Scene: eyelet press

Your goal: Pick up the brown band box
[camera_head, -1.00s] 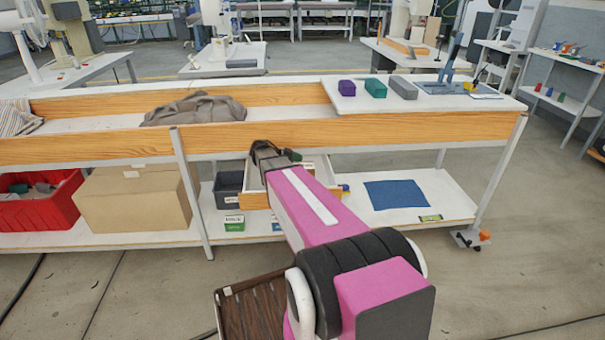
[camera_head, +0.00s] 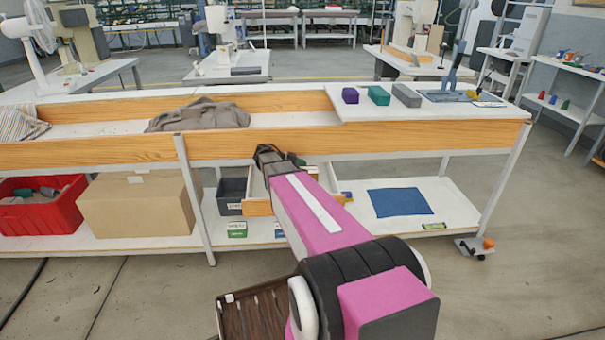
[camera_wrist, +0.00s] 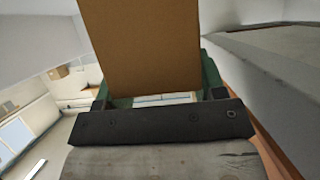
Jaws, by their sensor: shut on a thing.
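The brown band box (camera_wrist: 142,45) shows in the wrist view as a plain brown face filling the top middle. My gripper (camera_wrist: 158,95) is shut on it, with a finger at each side of the box. The lower part of the box's surroundings is hidden by the dark gripper body. In the head view my gripper (camera_head: 270,155) is at the front edge of the long bench, above the open drawer. The box cannot be made out there.
The long bench (camera_head: 390,138) has a wooden front edge close to my gripper. Below are an open drawer (camera_head: 258,208), a dark grey bin (camera_head: 231,193), a cardboard carton (camera_head: 138,208) and a red crate (camera_head: 40,226). A grey cloth (camera_head: 200,115) lies on the bench.

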